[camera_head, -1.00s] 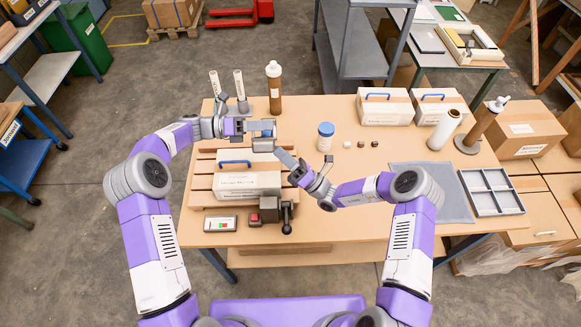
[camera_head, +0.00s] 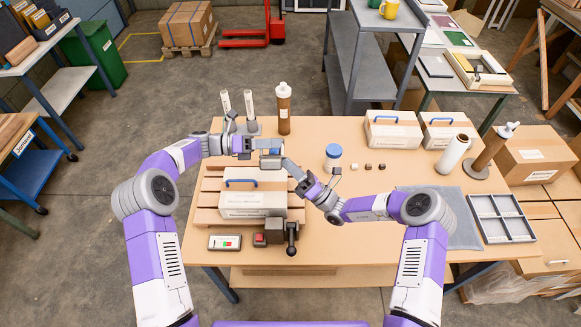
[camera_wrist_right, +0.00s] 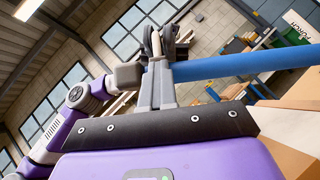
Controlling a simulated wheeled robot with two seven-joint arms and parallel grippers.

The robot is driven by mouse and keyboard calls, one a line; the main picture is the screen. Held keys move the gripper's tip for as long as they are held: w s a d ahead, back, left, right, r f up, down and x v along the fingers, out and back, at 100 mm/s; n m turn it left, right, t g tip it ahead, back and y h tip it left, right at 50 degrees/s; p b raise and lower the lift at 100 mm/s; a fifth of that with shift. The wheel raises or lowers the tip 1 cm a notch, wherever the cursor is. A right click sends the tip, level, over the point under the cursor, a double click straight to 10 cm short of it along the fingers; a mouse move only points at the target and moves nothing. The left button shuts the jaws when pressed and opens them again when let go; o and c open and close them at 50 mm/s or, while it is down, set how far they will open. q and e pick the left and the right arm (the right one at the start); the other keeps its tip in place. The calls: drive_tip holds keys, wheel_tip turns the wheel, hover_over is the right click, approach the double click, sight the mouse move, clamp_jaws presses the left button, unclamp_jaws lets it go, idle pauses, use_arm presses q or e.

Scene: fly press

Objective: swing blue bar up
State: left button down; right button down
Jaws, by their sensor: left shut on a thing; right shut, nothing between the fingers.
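The blue bar (camera_head: 269,145) is short and level in the head view, above the back of the wooden slats. My left gripper (camera_head: 252,146) is shut at its left part, apparently on the bar; its fingers partly hide the grip. My right gripper (camera_head: 287,163) is shut and empty, its fingertips close to the bar's right end. In the right wrist view the blue bar (camera_wrist_right: 235,66) runs out to the right from behind the closed right fingers (camera_wrist_right: 157,50). I cannot tell whether they touch it. A grey block (camera_head: 270,161) sits just below the bar.
A white box (camera_head: 252,205) with a blue handle stands on the slats (camera_head: 210,187). A brown bottle (camera_head: 284,110) and two white tubes (camera_head: 238,105) stand behind. A blue-lidded jar (camera_head: 333,157) is to the right. A black-knobbed lever (camera_head: 291,240) is in front.

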use_arm(q)
drive_tip(key=c, duration=1.4)
unclamp_jaws()
drive_tip(key=shift+s+d+f+g, duration=0.1)
drive_tip(key=shift+s+f+g, duration=0.3)
drive_tip(key=shift+o, duration=1)
drive_tip(key=shift+s, duration=0.1)
use_arm(e)
drive_tip(key=shift+a+r, duration=0.1)
drive_tip(key=shift+r, duration=0.5)
drive_tip(key=shift+f, duration=0.1)
